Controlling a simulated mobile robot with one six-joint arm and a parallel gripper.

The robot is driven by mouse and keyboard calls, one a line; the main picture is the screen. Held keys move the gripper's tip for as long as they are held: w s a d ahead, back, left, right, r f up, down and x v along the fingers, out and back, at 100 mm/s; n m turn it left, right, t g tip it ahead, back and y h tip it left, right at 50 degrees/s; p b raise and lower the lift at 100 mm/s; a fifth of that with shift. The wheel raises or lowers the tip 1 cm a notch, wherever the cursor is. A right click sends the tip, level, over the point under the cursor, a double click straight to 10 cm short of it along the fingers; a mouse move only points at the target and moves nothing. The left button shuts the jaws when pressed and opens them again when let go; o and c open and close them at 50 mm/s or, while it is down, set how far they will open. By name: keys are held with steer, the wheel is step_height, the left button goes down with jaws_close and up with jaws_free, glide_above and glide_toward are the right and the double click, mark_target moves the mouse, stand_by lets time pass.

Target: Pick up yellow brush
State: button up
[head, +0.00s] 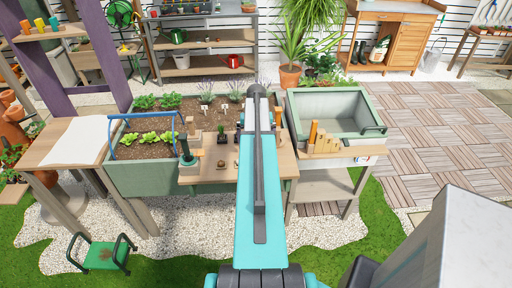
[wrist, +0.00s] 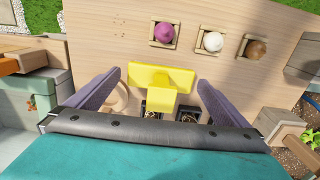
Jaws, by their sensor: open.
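The yellow brush (wrist: 162,77) lies over the light wooden board in the wrist view, its wide bar across the picture and a shorter block towards me. My gripper (wrist: 157,82) is open, with one dark purple finger on each side of the brush. Neither finger clearly touches it. The near end of the brush is partly hidden by my wrist's edge. In the head view my arm covers the part of the wooden board (head: 205,180) beneath it, and I cannot make out the brush there.
On the board, beyond the brush, a purple ball (wrist: 165,33), a white ball (wrist: 212,41) and a brown ball (wrist: 256,49) sit in small square holders. Small dark pots (wrist: 153,119) stand close to the brush. A green sink (head: 330,112) stands right of the arm.

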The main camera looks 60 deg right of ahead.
steer(key=shift+f, duration=0.4)
steer(key=c, duration=1.1)
steer(key=shift+r, duration=0.15)
steer(key=shift+r+b, duration=1.25)
steer(key=shift+r, duration=3.65)
